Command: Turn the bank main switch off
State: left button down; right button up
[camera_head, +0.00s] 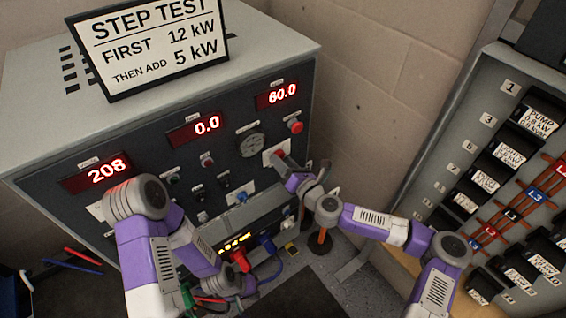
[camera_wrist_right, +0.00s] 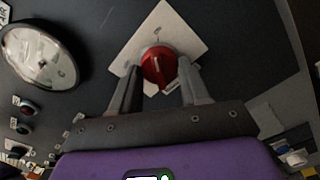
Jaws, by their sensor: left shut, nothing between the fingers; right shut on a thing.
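The bank main switch appears to be the red rotary knob (camera_wrist_right: 158,66) on a square white plate (camera_wrist_right: 186,38) in the right wrist view. In the head view its plate (camera_head: 269,158) is on the dark panel, partly behind my right gripper (camera_head: 285,163). In the right wrist view the fingers of my right gripper (camera_wrist_right: 162,78) stand on either side of the knob, shut on it. My left gripper (camera_head: 240,286) is low at the bottom of the head view, beside coloured cable plugs, shut and empty. The knob's marked positions are too small to read.
The panel has red displays reading 208 (camera_head: 107,172), 0.0 (camera_head: 207,125) and 60.0 (camera_head: 283,94). A round gauge (camera_head: 252,145) and a red button (camera_head: 295,126) are near the switch. A breaker cabinet (camera_head: 500,100) stands at right. Cables hang below the panel.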

jog(key=shift+w+d+n+b, duration=0.15)
jog(key=shift+n+b, duration=0.6)
jog(key=shift+n, duration=3.3)
jog(key=shift+d+n+b, duration=0.1)
jog(key=shift+n+b, duration=0.6)
jog(key=shift+n, duration=3.35)
jog(key=o, duration=1)
jog(key=shift+o, duration=0.2)
jog(key=p+v, duration=0.1)
jog(key=v, duration=0.6)
jog(key=shift+s, duration=0.25)
